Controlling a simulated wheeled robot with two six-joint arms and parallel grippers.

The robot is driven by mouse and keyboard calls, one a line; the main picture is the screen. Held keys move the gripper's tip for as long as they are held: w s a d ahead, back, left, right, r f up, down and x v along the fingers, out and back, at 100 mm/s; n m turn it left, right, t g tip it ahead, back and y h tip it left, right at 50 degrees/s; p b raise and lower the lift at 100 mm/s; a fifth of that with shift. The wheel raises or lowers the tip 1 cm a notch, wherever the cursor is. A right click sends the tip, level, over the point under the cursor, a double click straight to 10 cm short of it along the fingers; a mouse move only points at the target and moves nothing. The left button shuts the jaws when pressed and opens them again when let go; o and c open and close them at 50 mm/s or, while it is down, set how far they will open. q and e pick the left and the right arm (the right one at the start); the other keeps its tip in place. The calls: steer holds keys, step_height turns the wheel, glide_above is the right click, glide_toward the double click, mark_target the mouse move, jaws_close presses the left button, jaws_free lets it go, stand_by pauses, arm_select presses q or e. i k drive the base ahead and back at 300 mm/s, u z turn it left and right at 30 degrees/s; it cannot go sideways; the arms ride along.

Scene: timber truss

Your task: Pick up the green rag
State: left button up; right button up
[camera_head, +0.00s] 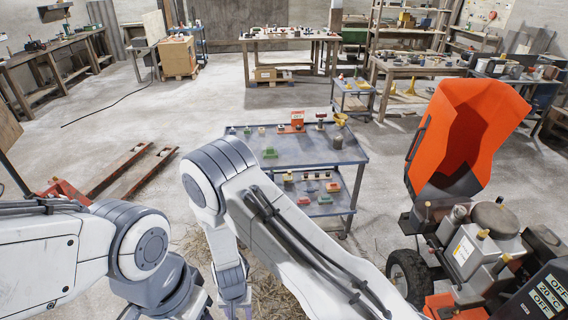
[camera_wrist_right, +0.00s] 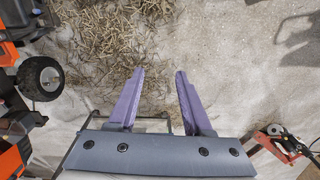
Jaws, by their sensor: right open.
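A small green item (camera_head: 270,153), which may be the green rag, lies on the left of the blue-grey cart's top (camera_head: 310,155). Another small green item (camera_head: 324,198) is on the cart's lower shelf; both are too small to tell for sure. My right gripper (camera_head: 234,303) hangs low, in front of the cart and apart from it. In the right wrist view its two purple fingers (camera_wrist_right: 159,73) are spread with nothing between them, above the floor. No green item shows in that view. My left arm is at the lower left, and its gripper is out of view.
An orange-hooded machine (camera_head: 475,125) with a black wheel (camera_head: 408,275) stands at the right. A red pallet jack (camera_head: 125,170) is at the left. Wood shavings (camera_wrist_right: 115,45) litter the floor under the right gripper. Several other small items share the cart. Floor left of the cart is open.

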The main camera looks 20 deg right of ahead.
mark_target(270, 153)
steer(key=z, duration=0.75)
steer(key=i, duration=1.4)
steer(key=z, duration=0.3)
steer(key=i, duration=1.5)
steer(key=u, duration=0.9)
steer(key=i, duration=0.6)
steer(key=u, duration=0.35)
